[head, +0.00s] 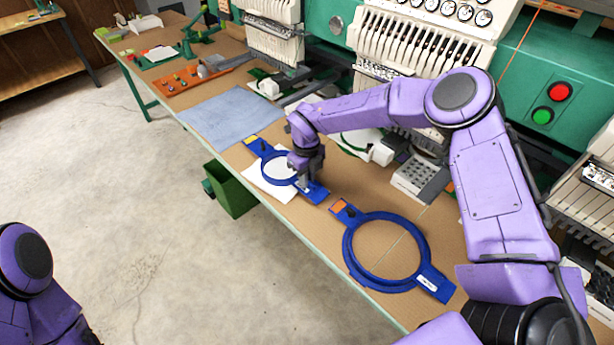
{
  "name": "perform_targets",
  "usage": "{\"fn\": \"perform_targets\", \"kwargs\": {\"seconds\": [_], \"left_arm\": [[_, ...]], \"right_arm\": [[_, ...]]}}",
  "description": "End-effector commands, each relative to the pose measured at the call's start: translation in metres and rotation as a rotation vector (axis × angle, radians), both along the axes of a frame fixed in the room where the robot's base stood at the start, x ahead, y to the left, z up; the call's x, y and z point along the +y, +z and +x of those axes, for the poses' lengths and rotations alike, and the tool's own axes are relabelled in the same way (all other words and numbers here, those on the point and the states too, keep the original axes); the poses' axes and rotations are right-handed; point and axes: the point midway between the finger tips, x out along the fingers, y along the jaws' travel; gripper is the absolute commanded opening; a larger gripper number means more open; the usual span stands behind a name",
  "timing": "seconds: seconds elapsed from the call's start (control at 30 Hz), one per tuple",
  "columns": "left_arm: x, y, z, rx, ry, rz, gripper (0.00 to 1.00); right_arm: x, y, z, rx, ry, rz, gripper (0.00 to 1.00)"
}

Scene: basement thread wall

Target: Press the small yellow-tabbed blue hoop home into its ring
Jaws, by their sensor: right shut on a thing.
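The small blue hoop (266,153) lies over a white sheet (262,183) near the table's front edge. A blue end piece (315,193) shows just past the fingers. I cannot tell the hoop from its ring, nor how deep it sits. My left gripper is out of view.
A large blue hoop (347,247) with an orange tab lies to the right near the front edge. A blue-grey cloth (238,117) lies to the left. Embroidery machines (420,45) stand behind. A green bin (232,190) hangs below the table's edge.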

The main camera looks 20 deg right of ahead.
Motion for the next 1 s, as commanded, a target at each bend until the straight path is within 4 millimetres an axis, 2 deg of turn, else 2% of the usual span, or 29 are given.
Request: {"fn": "perform_targets", "kwargs": {"seconds": [0.3,1.0], "left_arm": [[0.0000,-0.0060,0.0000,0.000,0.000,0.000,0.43],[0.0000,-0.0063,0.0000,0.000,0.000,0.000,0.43]], "right_arm": [[-0.0003,-0.0087,-0.0007,0.003,0.000,-0.001,0.00],[-0.0004,-0.0070,-0.0002,0.000,0.000,0.000,0.00]]}}
